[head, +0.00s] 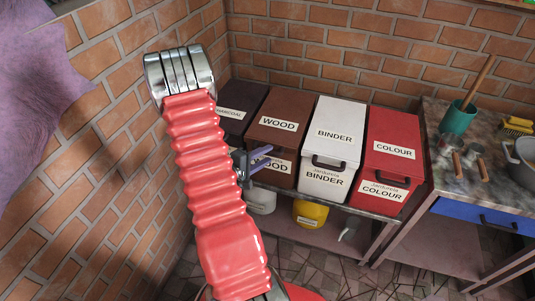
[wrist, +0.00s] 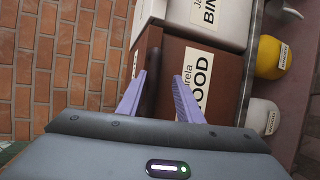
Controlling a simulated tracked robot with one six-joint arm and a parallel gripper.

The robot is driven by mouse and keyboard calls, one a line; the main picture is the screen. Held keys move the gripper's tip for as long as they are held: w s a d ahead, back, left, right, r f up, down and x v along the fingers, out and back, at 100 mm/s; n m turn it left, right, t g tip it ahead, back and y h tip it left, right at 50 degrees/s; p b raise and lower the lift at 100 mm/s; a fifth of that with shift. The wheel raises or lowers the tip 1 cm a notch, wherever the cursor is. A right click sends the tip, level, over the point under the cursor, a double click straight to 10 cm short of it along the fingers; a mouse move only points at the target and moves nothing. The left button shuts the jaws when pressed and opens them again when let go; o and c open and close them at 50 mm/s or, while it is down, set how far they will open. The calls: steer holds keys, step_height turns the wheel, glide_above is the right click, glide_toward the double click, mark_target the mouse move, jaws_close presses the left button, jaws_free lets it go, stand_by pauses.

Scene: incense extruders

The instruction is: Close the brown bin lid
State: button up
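The brown bin (head: 262,168), labelled WOOD, stands between the dark charcoal bin and the white binder bin. Its sloped brown lid (head: 294,107) lies down on the body, much like the neighbouring lids, and I see no clear gap. My gripper (head: 268,154) is in front of the bin, partly covering the lower label. In the wrist view, my gripper (wrist: 160,76) has two purple fingers apart with nothing clamped. A dark handle-like shape shows between them against the brown bin (wrist: 212,62). I cannot tell whether the fingers touch it. My red arm hides the bin's left side.
The charcoal bin (head: 236,105), white binder bin (head: 334,136) and red colour bin (head: 388,158) stand in the same row on a shelf. A yellow container (head: 310,213) sits below. A brick wall (head: 330,60) stands behind, and a workbench (head: 445,115) is at right.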

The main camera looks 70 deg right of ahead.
steer(key=v, duration=1.2)
steer(key=shift+r, duration=0.15)
stand_by(0.5)
